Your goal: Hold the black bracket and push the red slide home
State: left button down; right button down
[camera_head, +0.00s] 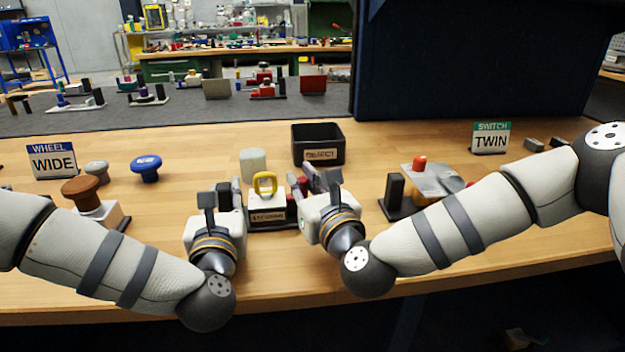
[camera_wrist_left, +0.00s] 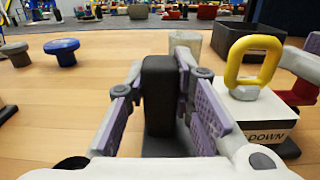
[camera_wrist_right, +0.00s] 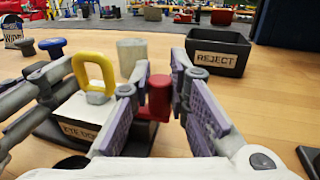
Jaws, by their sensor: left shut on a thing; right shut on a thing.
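My left gripper (camera_head: 228,192) is at the left side of the white valve block (camera_head: 267,205). In the left wrist view it is shut on the upright black bracket (camera_wrist_left: 160,95), with a finger on each side. My right gripper (camera_head: 320,183) is at the block's right side. In the right wrist view it is shut on the red slide (camera_wrist_right: 159,97), whose lower part shows between the fingers. A yellow loop (camera_head: 265,183) stands on top of the block. I cannot tell how far in the slide sits.
A black REJECT bin (camera_head: 318,146) and a pale cylinder (camera_head: 253,165) stand behind the block. Blue (camera_head: 146,168) and brown (camera_head: 82,192) knobs stand left. A unit with a red knob (camera_head: 420,163) stands right, near my right arm.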

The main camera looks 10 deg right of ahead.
pick_arm(q)
jog(key=shift+d+f, duration=0.15)
jog(key=shift+f, duration=0.2)
pick_arm(e)
jog(key=c, duration=1.5)
grip_release()
jog(key=shift+a+f, duration=0.15)
jog(key=shift+a, duration=0.1)
jog(key=v, duration=1.2)
jog(key=shift+s+d, duration=0.1)
jog(key=shift+s, duration=0.05)
pick_arm(q)
jog(key=c, duration=1.3)
grip_release()
jog(key=shift+r, duration=0.15)
